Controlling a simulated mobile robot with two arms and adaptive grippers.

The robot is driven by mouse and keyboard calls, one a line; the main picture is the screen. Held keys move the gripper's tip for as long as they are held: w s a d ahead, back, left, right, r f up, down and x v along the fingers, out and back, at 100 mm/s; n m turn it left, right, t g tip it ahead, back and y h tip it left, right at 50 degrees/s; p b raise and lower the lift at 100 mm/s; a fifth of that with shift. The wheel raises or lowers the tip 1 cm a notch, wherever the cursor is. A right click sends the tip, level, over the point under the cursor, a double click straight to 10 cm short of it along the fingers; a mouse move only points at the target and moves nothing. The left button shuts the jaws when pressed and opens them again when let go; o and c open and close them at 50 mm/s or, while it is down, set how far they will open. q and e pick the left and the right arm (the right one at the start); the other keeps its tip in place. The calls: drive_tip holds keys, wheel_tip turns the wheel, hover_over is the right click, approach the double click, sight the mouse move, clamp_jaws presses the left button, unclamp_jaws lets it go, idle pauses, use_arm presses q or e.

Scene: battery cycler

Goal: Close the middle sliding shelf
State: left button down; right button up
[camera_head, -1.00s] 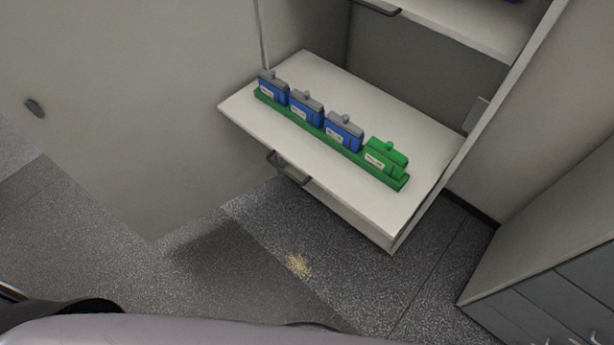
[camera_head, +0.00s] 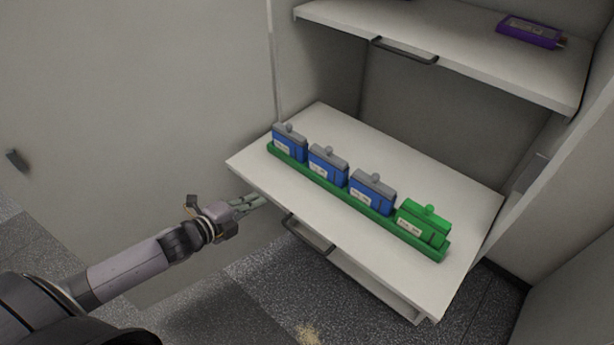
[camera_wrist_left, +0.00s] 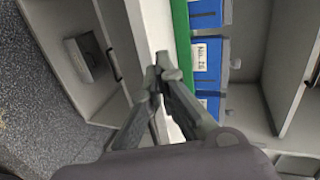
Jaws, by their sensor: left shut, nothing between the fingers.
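The middle sliding shelf (camera_head: 300,205) is a white board pulled out of the cabinet, with a dark handle (camera_head: 308,235) under its front edge. A green rack (camera_head: 345,200) on it holds several blue batteries (camera_head: 328,165) and one green battery (camera_head: 424,222). My left gripper (camera_head: 258,200) is shut and empty, just in front of the shelf's left front part, left of the handle. In the left wrist view its fingers (camera_wrist_left: 163,68) overlap the white shelf edge (camera_wrist_left: 148,30) and point along the green rack; whether they touch the shelf is unclear. My right gripper is out of view.
An upper shelf (camera_head: 460,40) with its own handle (camera_head: 405,50) carries a purple battery (camera_head: 530,32). A large grey panel (camera_head: 130,90) stands on the left. The speckled floor (camera_head: 240,300) in front of the shelf looks free.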

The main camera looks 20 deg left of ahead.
use_arm(q)
drive_tip(key=d+r+m, duration=0.1)
drive_tip(key=r, duration=0.1)
approach(304, 173)
drive_tip(key=shift+h, duration=0.3)
drive_tip(key=x, duration=0.3)
drive_tip(key=f+p+x, duration=0.1)
drive_tip(key=x, duration=0.1)
drive_tip(key=shift+a, duration=0.3)
drive_tip(key=shift+w+d, duration=0.35)
drive_tip(key=shift+w, duration=0.4)
drive_tip(key=shift+d, duration=0.1)
